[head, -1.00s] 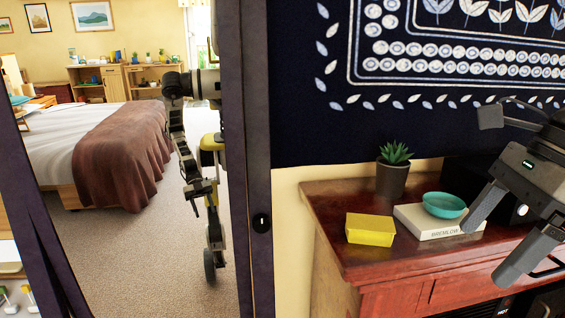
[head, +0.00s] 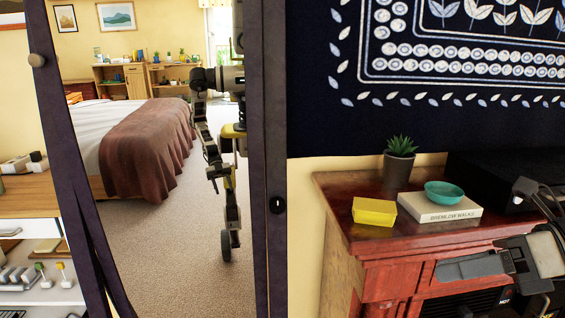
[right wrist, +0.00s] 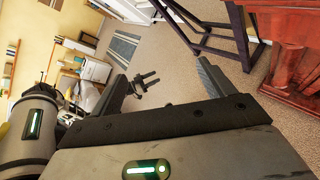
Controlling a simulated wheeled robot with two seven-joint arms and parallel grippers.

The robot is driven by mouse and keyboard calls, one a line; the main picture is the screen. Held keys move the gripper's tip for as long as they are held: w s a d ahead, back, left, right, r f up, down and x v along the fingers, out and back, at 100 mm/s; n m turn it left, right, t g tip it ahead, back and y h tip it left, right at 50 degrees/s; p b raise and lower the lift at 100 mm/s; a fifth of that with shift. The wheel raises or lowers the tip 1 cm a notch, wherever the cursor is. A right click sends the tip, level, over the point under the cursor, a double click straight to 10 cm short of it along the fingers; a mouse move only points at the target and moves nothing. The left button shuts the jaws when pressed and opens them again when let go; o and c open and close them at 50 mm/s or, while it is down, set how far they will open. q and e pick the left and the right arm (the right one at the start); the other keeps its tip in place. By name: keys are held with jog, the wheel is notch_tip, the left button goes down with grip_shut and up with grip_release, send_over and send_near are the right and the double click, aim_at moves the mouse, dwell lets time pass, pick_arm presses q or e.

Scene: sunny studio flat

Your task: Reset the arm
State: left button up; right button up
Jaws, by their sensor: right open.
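My right gripper (head: 470,273) is at the right of the head view, in front of the red-brown cabinet (head: 345,215), below the level of its top. Its fingers point left, one of them nearly edge-on. In the right wrist view the two fingers (right wrist: 162,78) stand wide apart with nothing between them; floor and distant furniture show past them. My left gripper is not seen directly.
On the cabinet are a yellow box (head: 374,211), a book (head: 440,209) bearing a teal bowl (head: 444,192), and a potted succulent (head: 398,165). A tall dark frame (head: 275,120), apparently a mirror, stands left, showing a bed (head: 145,150). Carpet (right wrist: 185,80) lies beyond the fingers.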

notch_tip(320, 180, down, 17)
jog(key=m+t+h, duration=0.4)
jog(key=m+t, duration=0.6)
jog(key=m, duration=1.4)
jog(key=s+a+f+m+g+h, duration=0.2)
jog(key=s+a+f+m, duration=0.3)
jog(key=f+m, duration=0.3)
jog(key=s+a+f+m+g+h, duration=0.2)
jog(key=s+a+f+m, duration=0.3)
jog(key=f+m, duration=0.3)
jog(key=shift+s+a+f+h, duration=0.15)
jog(key=shift+a+f+h, duration=0.1)
jog(key=shift+h, duration=0.25)
